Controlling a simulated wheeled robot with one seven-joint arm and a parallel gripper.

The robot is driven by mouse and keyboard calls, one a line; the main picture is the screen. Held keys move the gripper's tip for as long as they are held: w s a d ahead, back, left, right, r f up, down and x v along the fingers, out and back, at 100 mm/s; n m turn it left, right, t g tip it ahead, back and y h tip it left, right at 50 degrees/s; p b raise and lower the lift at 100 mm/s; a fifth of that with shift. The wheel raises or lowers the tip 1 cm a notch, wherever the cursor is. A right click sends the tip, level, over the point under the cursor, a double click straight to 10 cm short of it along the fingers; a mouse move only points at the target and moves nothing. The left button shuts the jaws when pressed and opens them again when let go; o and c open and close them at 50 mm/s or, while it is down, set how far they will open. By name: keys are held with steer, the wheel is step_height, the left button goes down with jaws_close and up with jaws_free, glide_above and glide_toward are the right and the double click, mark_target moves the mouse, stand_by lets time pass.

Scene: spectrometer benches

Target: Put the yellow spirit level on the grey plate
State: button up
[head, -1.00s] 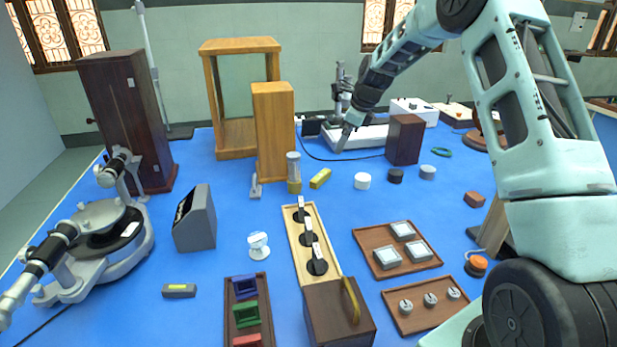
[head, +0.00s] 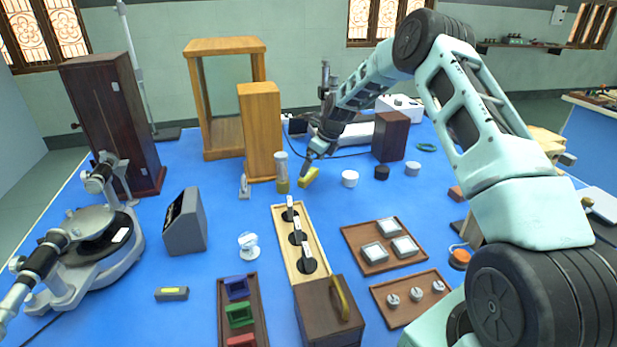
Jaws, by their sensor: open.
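The yellow spirit level (head: 309,178) is a small yellow bar lying on the blue bench top, right of a small upright cylinder. My gripper (head: 306,171) is open, with its fingertips at the level's far side. They overlap it in the picture, and I cannot tell whether they touch it. No plate is clearly marked out as the grey one. A pale grey flat slab (head: 358,136) lies at the back behind my gripper, partly hidden by my arm. Pale square pieces (head: 374,252) sit on a brown tray (head: 357,240) at the right.
A grey-and-brass cylinder (head: 282,172) and a tall wooden block (head: 260,130) stand close left of the level. A white round piece (head: 349,179) and a black one (head: 381,173) stand to its right. A dark box (head: 391,137) is behind. Bare blue bench lies in front.

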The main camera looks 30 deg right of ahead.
mark_target(309, 174)
steer(key=shift+p+x, duration=0.6)
steer(key=shift+x, duration=2.05)
steer(key=shift+d, duration=0.2)
steer(key=c, duration=0.8)
